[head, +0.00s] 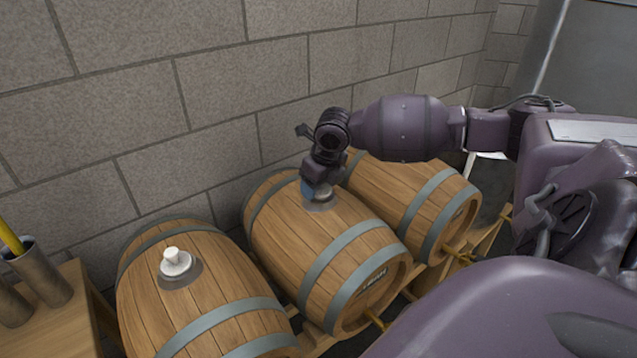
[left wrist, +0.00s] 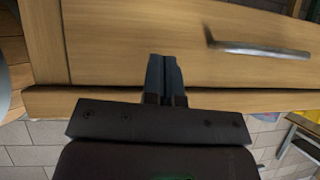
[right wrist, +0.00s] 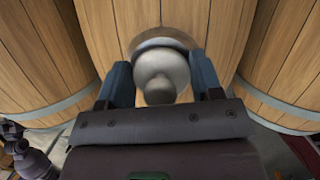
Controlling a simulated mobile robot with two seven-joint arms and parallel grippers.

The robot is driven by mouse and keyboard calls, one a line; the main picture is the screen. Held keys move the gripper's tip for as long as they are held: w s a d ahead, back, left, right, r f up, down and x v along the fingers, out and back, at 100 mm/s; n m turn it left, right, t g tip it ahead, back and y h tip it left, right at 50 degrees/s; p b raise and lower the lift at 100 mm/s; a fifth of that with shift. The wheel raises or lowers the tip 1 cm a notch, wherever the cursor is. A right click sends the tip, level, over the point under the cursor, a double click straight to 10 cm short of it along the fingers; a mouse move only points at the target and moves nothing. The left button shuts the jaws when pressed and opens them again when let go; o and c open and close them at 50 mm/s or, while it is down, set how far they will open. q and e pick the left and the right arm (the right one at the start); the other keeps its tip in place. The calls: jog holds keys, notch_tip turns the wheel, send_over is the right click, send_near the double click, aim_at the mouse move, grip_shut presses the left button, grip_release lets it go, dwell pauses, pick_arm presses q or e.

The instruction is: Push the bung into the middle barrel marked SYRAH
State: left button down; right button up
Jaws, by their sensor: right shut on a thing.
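The middle barrel (head: 345,243) lies on its side between two others, with dark lettering on its front end that is too small to read surely. My right gripper (head: 309,188) reaches down to the bung hole on its top. In the right wrist view a pale, rounded bung (right wrist: 160,78) stands between the blue fingers of my right gripper (right wrist: 162,82), which is shut on it. Behind the bung is a grey metal ring (right wrist: 160,44) on the staves. How deep the bung sits is hidden. My left gripper (left wrist: 166,72) is shut and empty before a wooden drawer front.
The left barrel (head: 210,300) has a pale bung (head: 175,262) on its top. The right barrel (head: 425,195) lies beside the middle one. A block wall (head: 230,80) stands close behind. A wooden table (head: 75,310) with metal cups (head: 42,275) is at left.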

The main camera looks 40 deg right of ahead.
jog(key=shift+f, duration=0.1)
jog(key=o, duration=1)
jog(key=shift+o, duration=1)
